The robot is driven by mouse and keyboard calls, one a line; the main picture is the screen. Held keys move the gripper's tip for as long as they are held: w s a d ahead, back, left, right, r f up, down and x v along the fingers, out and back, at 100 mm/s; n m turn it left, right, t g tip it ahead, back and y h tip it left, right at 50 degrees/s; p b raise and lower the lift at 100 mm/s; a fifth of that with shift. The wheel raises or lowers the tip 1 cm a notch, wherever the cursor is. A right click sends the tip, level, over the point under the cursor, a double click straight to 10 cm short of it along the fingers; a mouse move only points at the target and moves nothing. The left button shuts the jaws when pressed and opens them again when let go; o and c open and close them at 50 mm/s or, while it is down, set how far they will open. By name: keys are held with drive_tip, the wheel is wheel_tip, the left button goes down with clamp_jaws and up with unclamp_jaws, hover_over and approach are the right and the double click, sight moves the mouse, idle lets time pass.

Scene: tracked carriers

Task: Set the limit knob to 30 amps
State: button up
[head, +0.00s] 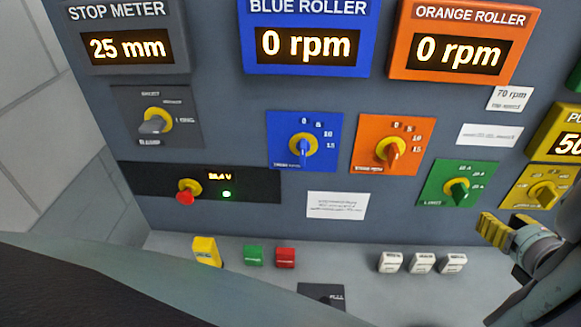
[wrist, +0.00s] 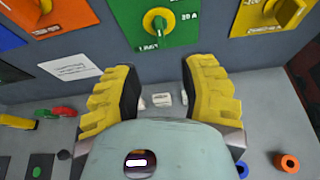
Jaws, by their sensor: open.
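The limit knob (head: 457,190) is a green knob with a yellow ring on a green plate marked LIMIT, low on the right of the panel. It also shows at the top of the wrist view (wrist: 158,20), beside a 20 A mark. Its handle looks roughly upright there; I cannot tell exactly which mark it points at. My gripper (head: 496,232), with yellow ribbed fingers, is just below and right of the green plate in the head view. In the wrist view my gripper (wrist: 160,78) is open and empty, its fingers spread below the knob and apart from it.
A yellow knob (head: 543,194) sits right of the green plate. An orange knob (head: 390,152) and a blue knob (head: 303,146) are to its left. Several white blocks (head: 422,263) lie on the ledge below.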

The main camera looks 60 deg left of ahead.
sight(466, 196)
drive_tip(key=p+x, duration=0.4)
drive_tip(key=x, duration=0.8)
drive_tip(key=shift+w+a, duration=0.15)
drive_tip(key=shift+a, duration=0.1)
drive_tip(key=shift+w+a+f, duration=0.15)
drive_tip(key=shift+a+f, duration=0.15)
drive_tip(key=shift+a, duration=0.05)
drive_tip(key=shift+d, duration=0.1)
clamp_jaws()
